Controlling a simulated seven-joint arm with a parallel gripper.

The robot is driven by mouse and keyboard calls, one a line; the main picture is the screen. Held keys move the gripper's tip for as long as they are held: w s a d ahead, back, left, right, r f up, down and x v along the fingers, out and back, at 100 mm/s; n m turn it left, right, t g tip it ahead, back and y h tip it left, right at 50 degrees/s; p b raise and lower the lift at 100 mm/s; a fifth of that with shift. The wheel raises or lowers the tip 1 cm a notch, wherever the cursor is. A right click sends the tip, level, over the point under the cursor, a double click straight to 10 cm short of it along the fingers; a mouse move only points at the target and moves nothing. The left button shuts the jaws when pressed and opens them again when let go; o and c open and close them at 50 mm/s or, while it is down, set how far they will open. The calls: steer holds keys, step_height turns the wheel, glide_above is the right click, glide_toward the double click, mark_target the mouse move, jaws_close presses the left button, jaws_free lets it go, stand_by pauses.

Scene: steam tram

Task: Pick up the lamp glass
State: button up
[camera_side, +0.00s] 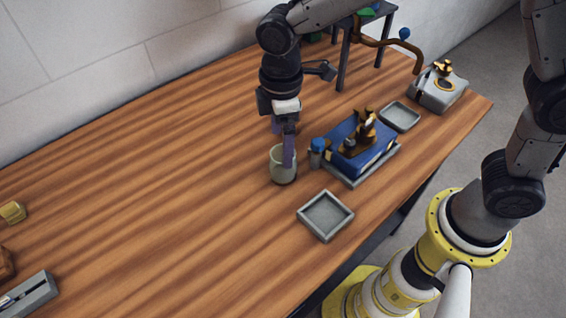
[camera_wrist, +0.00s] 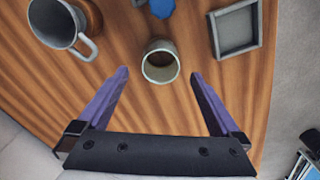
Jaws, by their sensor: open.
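What looks like the lamp glass is a pale grey-green, open-topped cylinder (camera_side: 280,173) standing upright on the wooden table, left of the blue block. In the wrist view the lamp glass (camera_wrist: 161,73) shows its round mouth near the middle. My gripper (camera_side: 282,148) points down at it, with one purple finger partly in front of it in the side view. In the wrist view the gripper (camera_wrist: 159,74) is open and empty, with a finger toward each side of the glass and clear gaps. I cannot tell the exact height of the fingertips.
Close right of the glass stands a small grey holder with a blue top (camera_side: 317,150), beside a blue block with brass parts (camera_side: 372,160). An empty grey square tray (camera_side: 325,217) lies in front. A grey mug (camera_wrist: 60,22) shows upper left. The table's left half is mostly clear.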

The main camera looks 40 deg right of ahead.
step_height(320, 180, down, 8)
steer(key=shift+s+d+f, duration=0.1)
steer(key=shift+f, duration=0.05)
stand_by(0.4)
steer(key=shift+c, duration=0.2)
steer(key=c, duration=1.4)
